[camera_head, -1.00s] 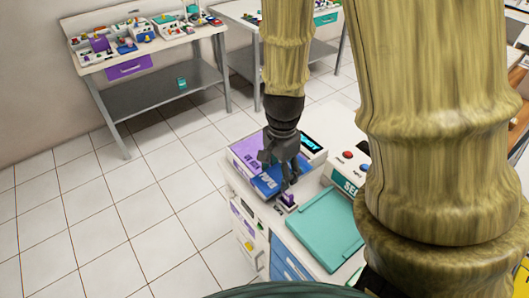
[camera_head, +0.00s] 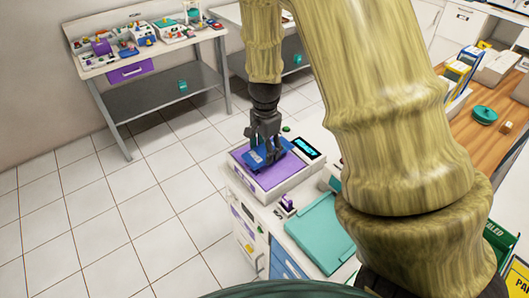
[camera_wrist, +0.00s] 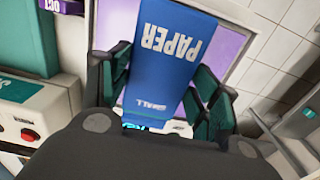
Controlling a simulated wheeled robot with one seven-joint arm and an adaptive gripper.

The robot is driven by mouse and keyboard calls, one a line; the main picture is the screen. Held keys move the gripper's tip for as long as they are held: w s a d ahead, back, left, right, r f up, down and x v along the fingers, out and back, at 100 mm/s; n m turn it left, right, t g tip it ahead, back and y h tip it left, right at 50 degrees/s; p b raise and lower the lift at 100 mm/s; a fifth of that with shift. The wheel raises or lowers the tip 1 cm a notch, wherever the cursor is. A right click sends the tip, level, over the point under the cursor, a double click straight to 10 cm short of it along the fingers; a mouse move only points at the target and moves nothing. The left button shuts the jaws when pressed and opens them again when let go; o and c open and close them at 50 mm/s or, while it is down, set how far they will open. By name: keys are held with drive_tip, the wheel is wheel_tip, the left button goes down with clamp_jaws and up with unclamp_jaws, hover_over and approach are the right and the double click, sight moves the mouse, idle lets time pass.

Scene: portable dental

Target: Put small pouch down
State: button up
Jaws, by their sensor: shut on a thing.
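The small pouch is a blue packet (camera_wrist: 165,60) with "PAPER" and "SMALL" printed on it. In the wrist view it lies between the two fingers of my gripper (camera_wrist: 160,90), which is shut on it. In the head view my gripper (camera_head: 266,155) points down over a purple-topped device (camera_head: 238,157) with a dark display. The blue pouch also shows there (camera_head: 254,161), over the purple surface. I cannot tell whether the pouch touches that surface.
A teal tray (camera_head: 318,232) lies on the white cabinet in front of the device. A small purple-topped item (camera_head: 288,203) stands between them. A cluttered bench (camera_head: 100,62) is at the back left. A wooden counter (camera_head: 462,128) is at the right. The tiled floor at left is clear.

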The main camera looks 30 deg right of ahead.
sight(264, 149)
drive_tip(key=shift+w+d, duration=0.1)
drive_tip(key=shift+w, duration=0.25)
drive_tip(key=shift+f+p, duration=0.8)
drive_tip(key=shift+f, duration=1)
drive_tip(key=shift+f, duration=0.1)
drive_tip(key=o, duration=1.1)
drive_tip(key=shift+c, duration=0.2)
wheel_tip(264, 149, up, 12)
drive_tip(key=shift+r+b, duration=0.1)
drive_tip(key=shift+b, duration=1.1)
drive_tip(key=shift+s, duration=0.1)
